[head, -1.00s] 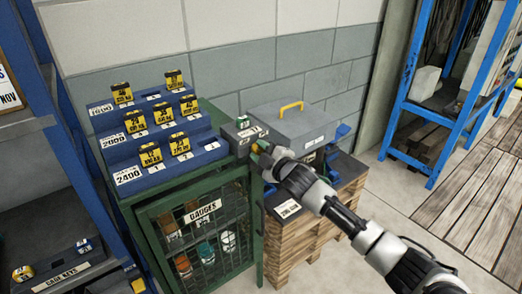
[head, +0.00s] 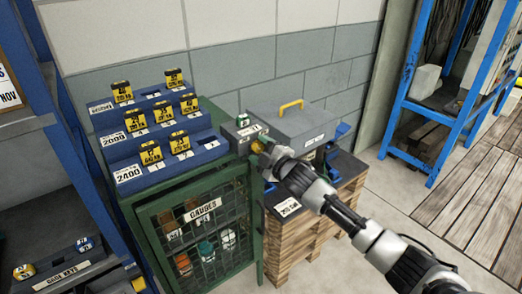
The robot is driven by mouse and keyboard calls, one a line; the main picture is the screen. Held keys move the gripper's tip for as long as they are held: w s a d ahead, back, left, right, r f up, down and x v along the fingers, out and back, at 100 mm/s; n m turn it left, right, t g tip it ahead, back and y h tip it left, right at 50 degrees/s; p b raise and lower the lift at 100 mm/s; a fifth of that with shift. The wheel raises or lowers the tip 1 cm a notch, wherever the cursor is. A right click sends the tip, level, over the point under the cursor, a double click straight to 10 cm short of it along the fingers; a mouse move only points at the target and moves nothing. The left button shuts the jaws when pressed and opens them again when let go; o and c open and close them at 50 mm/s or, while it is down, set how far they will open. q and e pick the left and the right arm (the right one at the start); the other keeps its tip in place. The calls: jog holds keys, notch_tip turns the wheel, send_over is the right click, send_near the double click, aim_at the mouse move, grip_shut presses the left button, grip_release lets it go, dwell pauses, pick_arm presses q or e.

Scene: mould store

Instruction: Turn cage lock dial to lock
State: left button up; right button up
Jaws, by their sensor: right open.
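The green gauge cage (head: 128,232) stands left of centre, with a mesh door that is closed and a "GAUGES" label (head: 202,211). My right gripper (head: 259,150) is at the cage's upper right corner, in front of the small grey labelled box (head: 241,131). Its jaws are open, and a small yellow patch shows at their tips. I cannot make out the lock dial; the gripper may be hiding it. I cannot tell whether the gripper touches anything. My left gripper is not in view.
Blue stepped racks (head: 208,152) with yellow tagged blocks stand on the cage. A grey case (head: 297,127) with a yellow handle sits right of it, above a wooden pallet stack (head: 305,245). Blue shelving stands at far left and right. Floor at right is clear.

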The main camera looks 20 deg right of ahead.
jog(key=v, duration=1)
jog(key=shift+s+b, duration=0.4)
jog(key=shift+b, duration=0.05)
jog(key=shift+d, duration=0.15)
